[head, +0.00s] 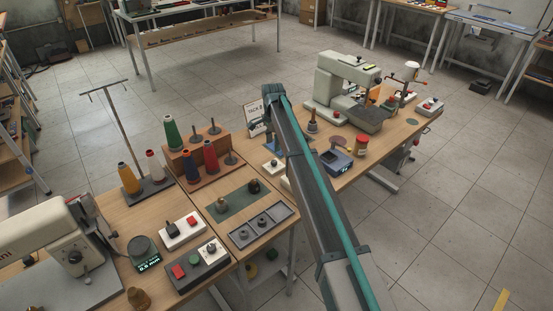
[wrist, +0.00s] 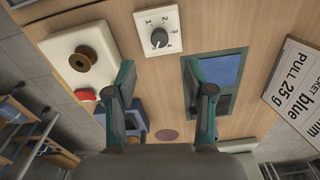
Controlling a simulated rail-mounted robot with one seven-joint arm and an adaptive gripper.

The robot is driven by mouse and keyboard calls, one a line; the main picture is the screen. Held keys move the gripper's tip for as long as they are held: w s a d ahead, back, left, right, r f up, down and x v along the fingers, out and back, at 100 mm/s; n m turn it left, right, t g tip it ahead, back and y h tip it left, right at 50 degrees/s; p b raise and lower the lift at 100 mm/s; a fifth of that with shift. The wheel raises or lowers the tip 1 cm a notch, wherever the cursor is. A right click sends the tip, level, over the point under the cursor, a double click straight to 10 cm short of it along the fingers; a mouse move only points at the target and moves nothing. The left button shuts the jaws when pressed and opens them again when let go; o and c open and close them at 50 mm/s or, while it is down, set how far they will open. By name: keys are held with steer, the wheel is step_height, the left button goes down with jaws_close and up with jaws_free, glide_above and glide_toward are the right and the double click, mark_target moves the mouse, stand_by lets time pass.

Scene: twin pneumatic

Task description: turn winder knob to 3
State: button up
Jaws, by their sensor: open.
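In the wrist view, the winder knob (wrist: 159,37) is a small dark grey dial with a light pointer mark on a white square plate (wrist: 143,50). Numerals 1 to 4 are printed around it. The pointer seems to face the lower side, but I cannot tell its exact number. My gripper (wrist: 158,66) is open and empty, its two teal-and-grey fingers apart, with the knob ahead between and beyond the fingertips. It does not appear to touch the knob. In the head view, my arm hides part of this area, and a small white plate with a dark knob (head: 273,165) shows beside it.
Left of the knob in the wrist view is a white box with a brown spool (wrist: 83,59) and a red button (wrist: 84,95). Right are a blue-lined tray (wrist: 229,70) and a printed card (wrist: 292,85). In the head view, thread cones (head: 210,156) stand left of my arm.

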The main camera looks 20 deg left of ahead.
mark_target(274, 161)
step_height(274, 161, down, 9)
steer(key=shift+f+p, duration=0.1)
steer(key=shift+p, duration=1.15)
jaws_close()
